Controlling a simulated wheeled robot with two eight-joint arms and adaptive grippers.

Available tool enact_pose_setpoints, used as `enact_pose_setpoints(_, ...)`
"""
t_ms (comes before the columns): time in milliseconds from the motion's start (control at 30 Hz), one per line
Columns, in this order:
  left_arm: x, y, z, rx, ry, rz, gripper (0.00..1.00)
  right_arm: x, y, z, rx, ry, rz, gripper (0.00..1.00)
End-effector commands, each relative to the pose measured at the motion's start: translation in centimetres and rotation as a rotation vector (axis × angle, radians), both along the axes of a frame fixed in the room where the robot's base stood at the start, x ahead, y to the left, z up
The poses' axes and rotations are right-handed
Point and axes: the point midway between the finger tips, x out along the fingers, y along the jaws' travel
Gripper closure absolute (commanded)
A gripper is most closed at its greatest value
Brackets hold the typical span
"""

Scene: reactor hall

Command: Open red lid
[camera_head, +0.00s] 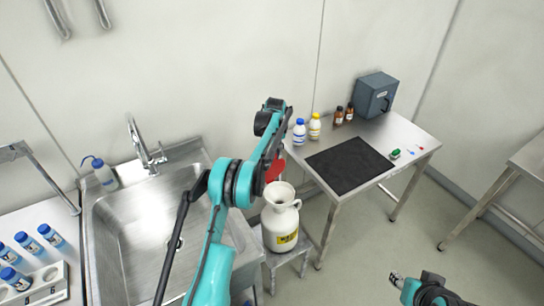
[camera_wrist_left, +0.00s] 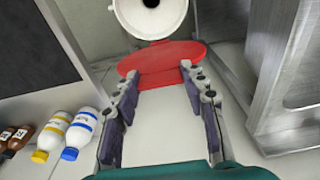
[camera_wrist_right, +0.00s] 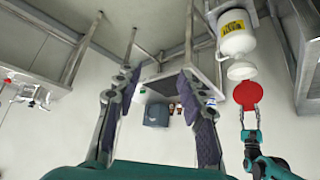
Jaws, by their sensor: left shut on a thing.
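A white jug (camera_head: 281,230) with a yellow label stands on a small metal stool beside the sink. Its mouth shows uncovered in the head view. The red lid (camera_head: 275,171) is tilted up at the jug's back edge, clear of the mouth. The lid (camera_wrist_left: 165,56) also shows in the left wrist view between my left fingertips (camera_wrist_left: 160,72), which are shut on its edge. The right wrist view shows the lid (camera_wrist_right: 247,94) beside the jug (camera_wrist_right: 236,40). My right gripper (camera_wrist_right: 154,72) is open and empty, low at the right in the head view.
A steel sink (camera_head: 130,235) is left of the jug. A table (camera_head: 400,135) at the right holds a black mat (camera_head: 348,165), several bottles and a grey box (camera_head: 375,95). Open floor lies in front of the table.

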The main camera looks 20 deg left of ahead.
Motion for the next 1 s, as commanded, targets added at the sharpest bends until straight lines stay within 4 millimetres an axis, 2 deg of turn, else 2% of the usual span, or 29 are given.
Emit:
enact_pose_setpoints(133,0.0,0.1,-0.5,0.001,-0.001,0.001,1.00,0.0,0.0,-0.1,0.000,0.000,0.000,0.60)
enact_pose_setpoints(167,0.0,0.1,-0.5,0.001,-0.001,0.001,1.00,0.0,0.0,-0.1,0.000,0.000,0.000,0.63)
enact_pose_setpoints(300,0.0,0.1,-0.5,0.001,-0.001,0.001,1.00,0.5,0.3,0.1,0.022,-0.003,-0.014,1.00)
enact_pose_setpoints(433,0.0,0.1,-0.5,0.001,-0.001,0.001,1.00,2.5,1.8,0.9,0.123,-0.012,-0.078,1.00)
enact_pose_setpoints(567,0.0,0.1,-0.5,0.001,-0.001,0.001,1.00,6.0,4.5,2.1,0.308,-0.014,-0.197,1.00)
enact_pose_setpoints(700,0.0,0.1,-0.5,0.001,-0.001,0.001,1.00,10.5,8.2,2.9,0.543,0.008,-0.349,1.00)
enact_pose_setpoints(1000,0.0,0.1,-0.5,0.001,-0.001,0.001,1.00,19.4,16.9,2.4,1.034,0.149,-0.685,1.00)
